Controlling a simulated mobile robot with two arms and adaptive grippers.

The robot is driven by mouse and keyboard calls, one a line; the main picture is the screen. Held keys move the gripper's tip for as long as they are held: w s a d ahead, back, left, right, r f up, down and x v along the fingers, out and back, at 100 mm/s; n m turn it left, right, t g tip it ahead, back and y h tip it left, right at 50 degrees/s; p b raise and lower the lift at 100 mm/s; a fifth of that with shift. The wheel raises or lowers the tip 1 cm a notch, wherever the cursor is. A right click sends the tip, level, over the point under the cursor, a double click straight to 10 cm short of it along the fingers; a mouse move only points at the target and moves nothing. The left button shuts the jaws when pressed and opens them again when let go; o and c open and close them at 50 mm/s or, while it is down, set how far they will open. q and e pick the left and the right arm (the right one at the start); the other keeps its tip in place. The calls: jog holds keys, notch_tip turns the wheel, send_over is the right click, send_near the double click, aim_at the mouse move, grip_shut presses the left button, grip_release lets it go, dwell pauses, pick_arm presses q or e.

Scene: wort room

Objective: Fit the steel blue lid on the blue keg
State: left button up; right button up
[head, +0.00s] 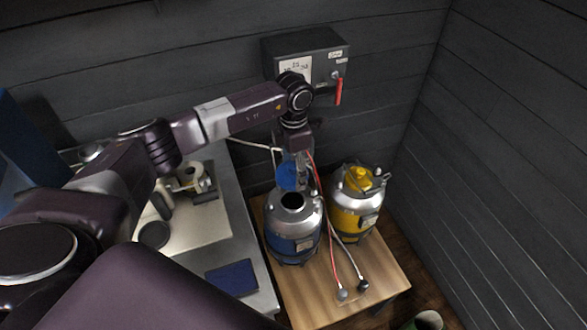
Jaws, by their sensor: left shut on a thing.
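The blue keg (291,240) stands upright on a wooden table, with a silver top and a dark round opening facing up. My left gripper (300,178) is shut on the steel blue lid (287,176) and holds it just behind and above the keg's opening. The lid looks tilted, with its blue face showing. The gripper's fingers partly cover the lid, and I cannot tell whether the lid touches the keg. My right gripper does not show.
A yellow keg (352,212) with a closed top stands close to the right of the blue keg. Red and grey cables hang past the kegs to the front of the wooden table (384,276). A grey control box (322,58) with a red lever is on the wall. A metal counter is at left.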

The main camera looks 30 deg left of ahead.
pick_arm(q)
notch_tip(320, 180, down, 3)
jog(key=shift+s+f+b, duration=0.1)
jog(key=shift+f+b, duration=0.1)
jog(key=shift+b, duration=1)
jog(key=b, duration=0.3)
send_over(293, 199)
jog(key=shift+f, duration=2.6)
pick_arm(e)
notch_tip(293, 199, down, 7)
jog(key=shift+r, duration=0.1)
pick_arm(q)
jog(key=shift+f+b, duration=1.65)
jog(key=shift+b, duration=0.25)
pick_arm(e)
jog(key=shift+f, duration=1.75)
pick_arm(q)
jog(key=shift+d, duration=0.1)
jog(key=o, duration=1.7)
jog(key=shift+r, duration=0.15)
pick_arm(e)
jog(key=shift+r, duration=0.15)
pick_arm(q)
jog(key=shift+r+p, duration=2.25)
jog(key=shift+r, duration=1.1)
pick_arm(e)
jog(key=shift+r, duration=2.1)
